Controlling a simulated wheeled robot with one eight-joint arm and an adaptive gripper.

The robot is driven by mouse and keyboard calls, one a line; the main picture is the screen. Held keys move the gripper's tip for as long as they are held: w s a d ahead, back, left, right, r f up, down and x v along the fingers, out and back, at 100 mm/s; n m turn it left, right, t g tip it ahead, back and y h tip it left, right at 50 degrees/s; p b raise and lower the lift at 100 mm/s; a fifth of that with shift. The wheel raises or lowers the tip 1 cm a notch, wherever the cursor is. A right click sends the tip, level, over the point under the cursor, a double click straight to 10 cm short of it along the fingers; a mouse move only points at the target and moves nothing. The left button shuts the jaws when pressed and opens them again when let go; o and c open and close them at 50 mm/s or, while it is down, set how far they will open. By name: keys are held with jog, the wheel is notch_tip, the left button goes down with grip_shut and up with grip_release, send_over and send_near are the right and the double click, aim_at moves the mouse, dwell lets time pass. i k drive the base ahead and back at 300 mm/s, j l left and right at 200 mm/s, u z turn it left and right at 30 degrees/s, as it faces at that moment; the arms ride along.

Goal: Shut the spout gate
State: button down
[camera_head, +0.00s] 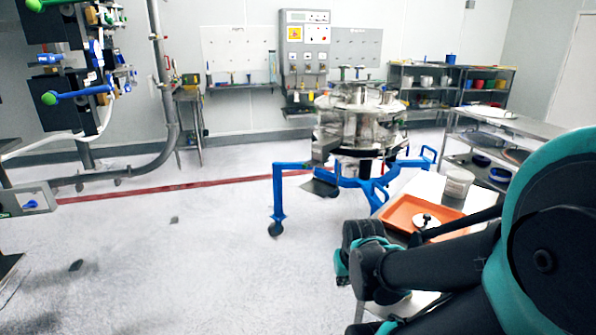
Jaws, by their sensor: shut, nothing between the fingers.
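The powder sifter (360,122) is a round, shiny metal machine on a blue wheeled frame (277,195) in the middle of the room. A grey metal spout (325,148) juts from its lower left side. A dark flat plate (320,187) sits below the spout, by the blue frame. The spout gate is too small to make out for sure, and I cannot tell whether it is open or shut. My black and teal arm fills the lower right, folded and apart from the sifter. I cannot make out my gripper.
An orange tray (400,217) with a round metal lid (427,221) and a pale tub (458,182) stand on a table between my arm and the sifter. Valves with blue and green handles hang at the upper left. The floor left of the sifter is mostly clear.

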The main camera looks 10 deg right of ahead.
aim_at(312, 163)
jog(key=i+j+z, duration=0.25)
jog(key=i+j, duration=0.45)
jog(key=i, duration=0.25)
jog(key=i+j, duration=0.15)
jog(key=i, duration=0.25)
